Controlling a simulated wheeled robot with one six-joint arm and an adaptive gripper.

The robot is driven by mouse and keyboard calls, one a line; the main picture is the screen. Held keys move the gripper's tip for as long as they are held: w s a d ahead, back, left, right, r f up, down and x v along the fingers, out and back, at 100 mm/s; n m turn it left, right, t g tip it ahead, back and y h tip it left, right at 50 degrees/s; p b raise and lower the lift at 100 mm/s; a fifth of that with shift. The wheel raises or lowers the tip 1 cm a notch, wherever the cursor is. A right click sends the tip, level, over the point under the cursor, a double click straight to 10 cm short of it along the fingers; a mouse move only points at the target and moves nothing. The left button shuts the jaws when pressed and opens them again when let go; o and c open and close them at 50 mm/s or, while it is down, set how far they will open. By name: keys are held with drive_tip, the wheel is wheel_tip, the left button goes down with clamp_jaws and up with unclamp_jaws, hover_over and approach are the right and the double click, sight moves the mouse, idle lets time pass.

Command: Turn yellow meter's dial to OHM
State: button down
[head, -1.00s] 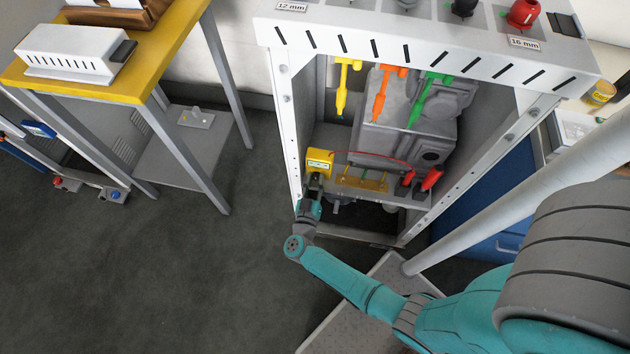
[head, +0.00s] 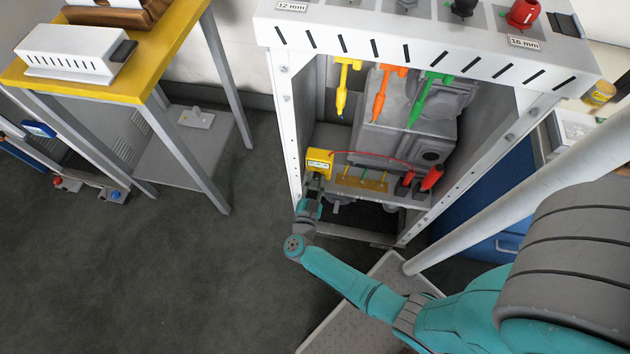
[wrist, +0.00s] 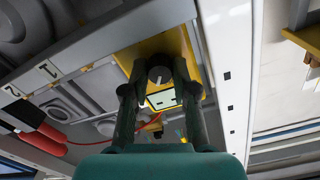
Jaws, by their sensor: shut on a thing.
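The yellow meter (head: 319,160) stands at the left end of the shelf inside the white frame. It also shows in the wrist view (wrist: 185,48), with a pale display (wrist: 162,99) and a dark round dial (wrist: 160,76). My gripper (head: 315,180) is at the meter's front. In the wrist view my gripper (wrist: 159,80) has its two fingers closed on the sides of the dial. A light mark shows on the dial's face. The labels around the dial cannot be read, so I cannot tell which setting it points to.
A red lead runs from the meter to red and black probes (head: 430,178) at the right of the shelf. A brass bar (head: 362,183) lies between them. Yellow, orange and green tools (head: 427,98) hang above. The frame's left post (head: 287,130) stands close beside my gripper.

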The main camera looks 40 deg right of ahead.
drive_tip(key=m, duration=0.5)
drive_tip(key=shift+m, duration=0.3)
drive_tip(key=m, duration=0.5)
drive_tip(key=shift+m, duration=0.3)
drive_tip(key=c, duration=0.9)
unclamp_jaws()
drive_tip(key=v, duration=1.2)
drive_tip(key=shift+d, duration=0.1)
